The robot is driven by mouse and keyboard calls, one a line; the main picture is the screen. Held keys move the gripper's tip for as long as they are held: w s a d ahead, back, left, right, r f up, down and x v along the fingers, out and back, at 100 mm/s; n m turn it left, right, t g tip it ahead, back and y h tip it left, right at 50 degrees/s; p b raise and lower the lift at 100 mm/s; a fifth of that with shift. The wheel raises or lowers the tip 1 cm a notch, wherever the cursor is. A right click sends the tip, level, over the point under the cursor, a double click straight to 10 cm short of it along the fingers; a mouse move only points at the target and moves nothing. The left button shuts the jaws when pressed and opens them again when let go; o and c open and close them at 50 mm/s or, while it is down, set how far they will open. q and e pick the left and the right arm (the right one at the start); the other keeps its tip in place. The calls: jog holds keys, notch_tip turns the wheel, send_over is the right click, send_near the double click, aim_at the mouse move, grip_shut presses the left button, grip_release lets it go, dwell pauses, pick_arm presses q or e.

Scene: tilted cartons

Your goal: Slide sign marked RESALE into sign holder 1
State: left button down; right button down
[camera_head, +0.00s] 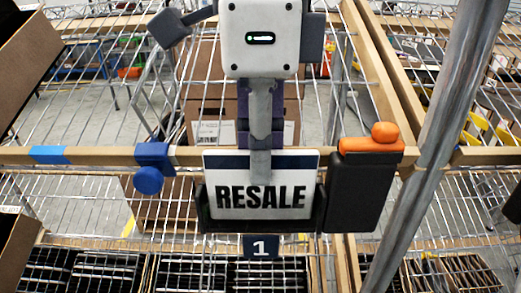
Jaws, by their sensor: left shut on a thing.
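The white sign (230,196) reads RESALE in black and has a dark blue band along its top. It stands nearly upright. Sign holder 1 (262,226) is a black frame on the wooden rail, with a dark "1" label under it. Its side channels and bottom lip show around the sign's lower part, and the sign's upper part rises above them. I cannot tell whether the sign touches the bottom. My left gripper (261,166) comes down from above, shut on the sign's top middle, and its grey finger covers part of the band. My right gripper does not show.
A black device with an orange top (371,145) hangs on the rail just right of the holder. A blue clamp knob (149,180) sits left of it. A slanted metal post (425,150) crosses the right side. Cartons (211,115) stand behind the wire mesh.

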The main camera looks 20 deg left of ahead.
pick_arm(q)
jog(key=shift+f, duration=0.35)
dwell(0.4)
jog(key=c, duration=1.7)
grip_release()
jog(key=shift+o, duration=0.2)
notch_tip(320, 180, up, 12)
